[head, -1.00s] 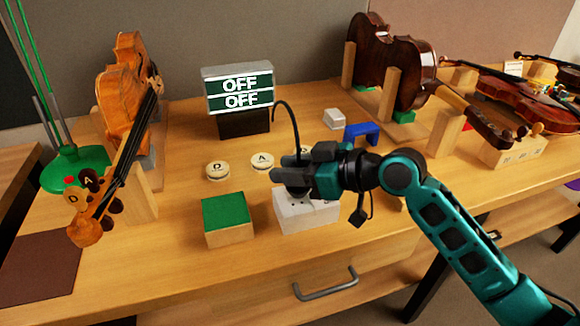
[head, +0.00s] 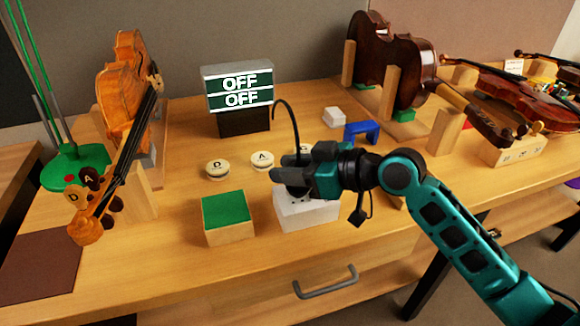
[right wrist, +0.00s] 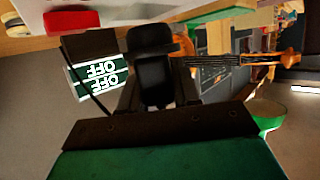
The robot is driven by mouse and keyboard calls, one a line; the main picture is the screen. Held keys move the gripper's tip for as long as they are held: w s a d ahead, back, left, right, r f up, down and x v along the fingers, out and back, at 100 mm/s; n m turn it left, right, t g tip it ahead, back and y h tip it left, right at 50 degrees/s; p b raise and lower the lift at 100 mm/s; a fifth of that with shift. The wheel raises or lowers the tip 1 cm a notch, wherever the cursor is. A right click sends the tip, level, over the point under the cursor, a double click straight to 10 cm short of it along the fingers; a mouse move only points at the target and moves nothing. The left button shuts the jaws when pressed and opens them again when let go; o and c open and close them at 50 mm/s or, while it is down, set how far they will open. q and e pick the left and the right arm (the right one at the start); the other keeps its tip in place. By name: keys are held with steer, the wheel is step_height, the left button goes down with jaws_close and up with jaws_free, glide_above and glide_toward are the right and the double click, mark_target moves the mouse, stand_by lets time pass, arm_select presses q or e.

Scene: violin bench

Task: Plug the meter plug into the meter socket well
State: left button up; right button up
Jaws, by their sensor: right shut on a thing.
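The white meter socket box (head: 308,212) sits on the bench just right of the green-topped block. My right gripper (head: 282,182) is over the back left part of its top and hides much of it. The gripper is shut on the black meter plug, which shows between the fingers in the right wrist view (right wrist: 151,70). A black cable (head: 297,125) arches up from the gripper toward the display. The plug's lower end and the socket well are hidden, so I cannot tell whether they touch. My left gripper is not in view.
The display (head: 240,90) reads OFF on both lines. The green-topped block (head: 227,212) and round D (head: 217,169) and A (head: 262,161) buttons are close by on the left. A blue bracket (head: 362,131) is behind right. Violins stand at both sides. The front bench edge is clear.

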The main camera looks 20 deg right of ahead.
steer(key=shift+f+b, duration=0.85)
steer(key=shift+f, duration=0.35)
steer(key=o, duration=1)
steer(key=shift+o, duration=0.2)
steer(key=shift+s+d, duration=0.15)
steer(key=shift+d, duration=0.1)
steer(key=v, duration=1.2)
steer(key=shift+r+b, duration=0.2)
steer(key=shift+b, duration=0.1)
steer(key=shift+s+d, duration=0.1)
